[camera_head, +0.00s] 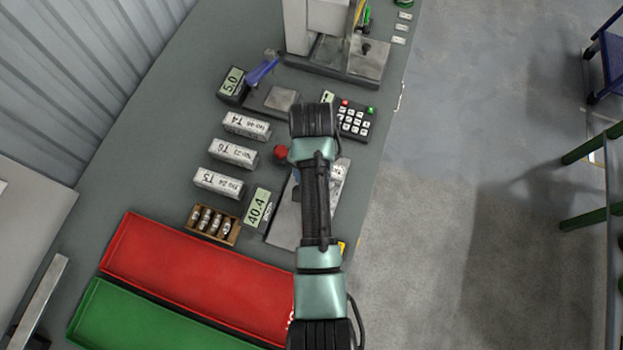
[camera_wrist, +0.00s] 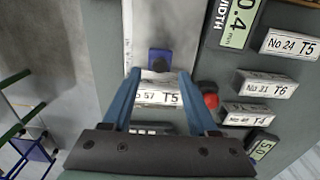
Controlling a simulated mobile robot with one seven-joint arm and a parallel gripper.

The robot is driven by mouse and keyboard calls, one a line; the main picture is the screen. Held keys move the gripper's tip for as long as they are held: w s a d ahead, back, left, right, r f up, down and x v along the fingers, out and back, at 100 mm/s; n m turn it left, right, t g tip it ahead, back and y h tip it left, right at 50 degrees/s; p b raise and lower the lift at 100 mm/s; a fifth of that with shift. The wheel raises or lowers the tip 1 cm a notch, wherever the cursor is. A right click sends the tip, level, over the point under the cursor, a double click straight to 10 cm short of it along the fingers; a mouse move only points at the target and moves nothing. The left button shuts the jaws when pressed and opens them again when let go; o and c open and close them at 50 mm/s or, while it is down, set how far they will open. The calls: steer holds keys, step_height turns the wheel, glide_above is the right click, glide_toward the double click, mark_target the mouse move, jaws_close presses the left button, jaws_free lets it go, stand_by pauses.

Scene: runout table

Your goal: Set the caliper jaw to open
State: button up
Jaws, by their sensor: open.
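In the wrist view a small dark blue block (camera_wrist: 159,60), which looks like the caliper jaw, sits on a pale metal plate (camera_wrist: 160,22). The plate also shows in the head view (camera_head: 284,222), partly under my arm. A white block labelled "57 T5" (camera_wrist: 157,97) lies on the near side of the jaw. The width display (camera_wrist: 238,22) beside the plate reads 40.4 in the head view (camera_head: 257,208). My gripper (camera_wrist: 159,74) is open, its two blue fingertips on either side just short of the jaw. I cannot tell its height. My arm hides it in the head view.
A red knob (camera_head: 281,152) stands beside the plate. Several labelled blocks (camera_head: 233,153), a wooden rack (camera_head: 212,223), a keypad (camera_head: 355,119) and a 5.0 display (camera_head: 232,82) surround it. Red (camera_head: 130,232) and green (camera_head: 90,300) trays lie at the front.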

steer(key=shift+f, duration=1.7)
jaws_close()
